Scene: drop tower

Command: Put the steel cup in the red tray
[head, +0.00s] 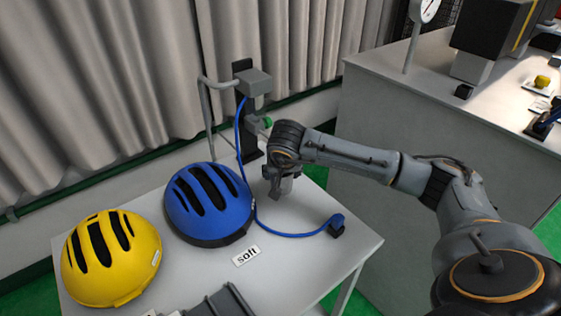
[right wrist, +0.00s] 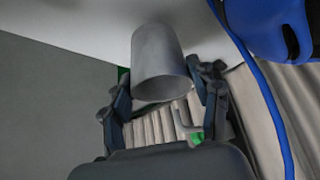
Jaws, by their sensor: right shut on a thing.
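The steel cup (right wrist: 157,58) is a plain grey cylinder in the right wrist view, between the two fingers of my right gripper (right wrist: 164,88). The gripper is shut on it. In the head view my right gripper (head: 280,182) is over the back right part of the white table, just right of the blue helmet. The cup cannot be made out clearly there, so its height above the table is hard to tell. The red tray is in neither view. My left gripper is not in view.
A blue helmet (head: 208,203) and a yellow helmet (head: 110,257) lie on the white table (head: 290,270). A blue cable (head: 290,235) runs from a post-mounted box (head: 254,82) across the table. A grey counter (head: 400,95) stands right.

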